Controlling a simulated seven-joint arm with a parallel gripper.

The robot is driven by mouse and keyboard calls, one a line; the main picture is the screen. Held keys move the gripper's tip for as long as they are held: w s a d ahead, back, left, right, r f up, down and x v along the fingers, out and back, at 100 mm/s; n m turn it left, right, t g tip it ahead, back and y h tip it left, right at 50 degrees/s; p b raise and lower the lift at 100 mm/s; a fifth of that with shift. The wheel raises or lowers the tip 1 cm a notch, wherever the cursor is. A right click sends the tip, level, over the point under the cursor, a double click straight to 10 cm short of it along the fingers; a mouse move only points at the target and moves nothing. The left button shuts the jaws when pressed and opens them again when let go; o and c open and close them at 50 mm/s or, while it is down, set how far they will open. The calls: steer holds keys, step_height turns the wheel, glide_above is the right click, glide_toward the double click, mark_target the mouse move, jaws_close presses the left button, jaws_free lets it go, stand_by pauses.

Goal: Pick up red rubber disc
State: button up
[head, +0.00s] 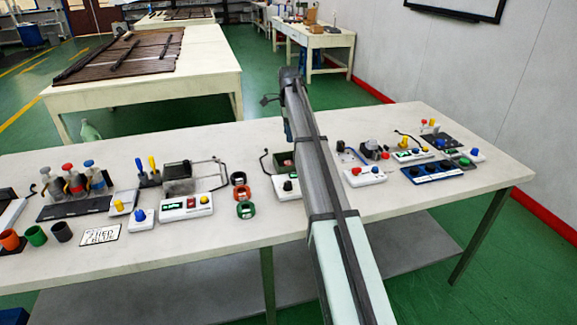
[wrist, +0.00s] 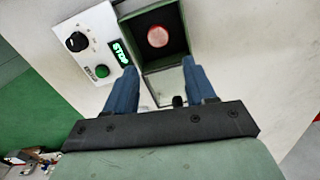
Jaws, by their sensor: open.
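The red rubber disc (wrist: 157,36) lies inside a dark green square box (wrist: 181,42) at the top middle of the wrist view. It looks round and pinkish red. The disc cannot be made out there.
A white control box (wrist: 83,45) with a black knob, green button and lit "STOP" display stands left of the green box. Coloured rings (head: 240,178) stand farther left on the white bench (head: 240,226). Several switch boxes stand right of my arm. The bench front is mostly clear.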

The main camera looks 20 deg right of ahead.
glide_above(289, 162)
step_height(289, 162, down, 7)
steer(key=shift+f, duration=0.1)
steer(key=shift+s+f, duration=0.15)
steer(key=shift+f, duration=2.45)
steer(key=shift+c, duration=0.5)
steer(key=c, duration=0.7)
steer(key=shift+r, duration=0.15)
